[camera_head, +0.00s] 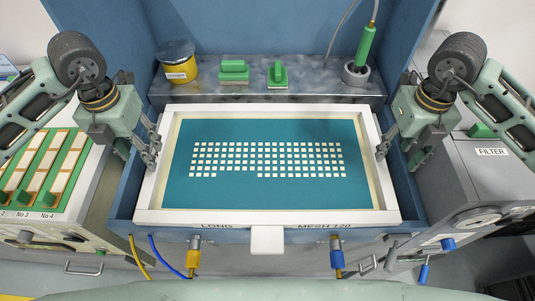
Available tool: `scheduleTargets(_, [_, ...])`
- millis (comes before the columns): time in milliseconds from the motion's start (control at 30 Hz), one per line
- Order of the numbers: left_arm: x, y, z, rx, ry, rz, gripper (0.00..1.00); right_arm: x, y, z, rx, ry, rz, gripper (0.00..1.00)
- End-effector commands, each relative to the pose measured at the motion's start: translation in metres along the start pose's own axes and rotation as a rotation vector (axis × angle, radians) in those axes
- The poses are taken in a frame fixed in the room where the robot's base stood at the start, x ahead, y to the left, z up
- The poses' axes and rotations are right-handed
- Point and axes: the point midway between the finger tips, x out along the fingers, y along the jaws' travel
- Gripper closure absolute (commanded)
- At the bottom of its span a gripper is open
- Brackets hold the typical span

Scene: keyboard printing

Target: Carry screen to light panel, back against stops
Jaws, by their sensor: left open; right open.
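The screen (220,140) is a white frame with teal mesh and rows of small pale key-shaped openings. It lies flat in a blue booth, its front rail marked "LONG" and "MESH 120", with a white tab at the front middle. My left gripper (150,158) is open at the left rail of the frame. My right gripper (382,157) is open at the right rail. I cannot tell whether the fingers touch the frame. I cannot make out a light panel or its stops for certain.
Behind the screen, a metal shelf (300,88) holds a yellow jar (178,63), two green-handled tools (234,71) and a green bottle-like tool (365,46) in a holder. Blue walls (120,40) flank the screen. A green slotted rack (45,170) stands left, a grey "FILTER" cabinet (470,175) right.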

Motion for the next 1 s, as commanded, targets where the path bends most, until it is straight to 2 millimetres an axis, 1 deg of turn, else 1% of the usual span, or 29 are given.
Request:
scheduleTargets(167, [0.005,0.0,0.0,-0.001,0.002,0.001,0.55,0.005,0.0,0.0,0.0,0.003,0.0,0.55])
scheduleTargets(267, [0.016,0.0,-0.001,-0.001,0.004,0.0,0.55,0.016,0.0,-0.001,0.001,0.003,0.0,0.55])
scheduleTargets(533, [0.057,0.0,-0.001,-0.001,0.003,0.0,0.55,0.057,0.0,-0.001,0.0,0.004,0.0,0.55])
scheduleTargets(700, [0.073,0.0,0.0,0.0,0.001,0.0,0.55,0.073,0.0,0.0,0.0,0.002,0.001,0.55])
scheduleTargets(800, [0.077,0.0,0.0,0.0,0.001,0.0,0.55,0.077,0.0,0.0,0.0,0.001,0.0,0.55])
scheduleTargets(1000, [0.078,0.0,0.0,0.0,0.0,0.0,0.55,0.078,0.0,0.0,0.0,0.0,0.0,0.55])
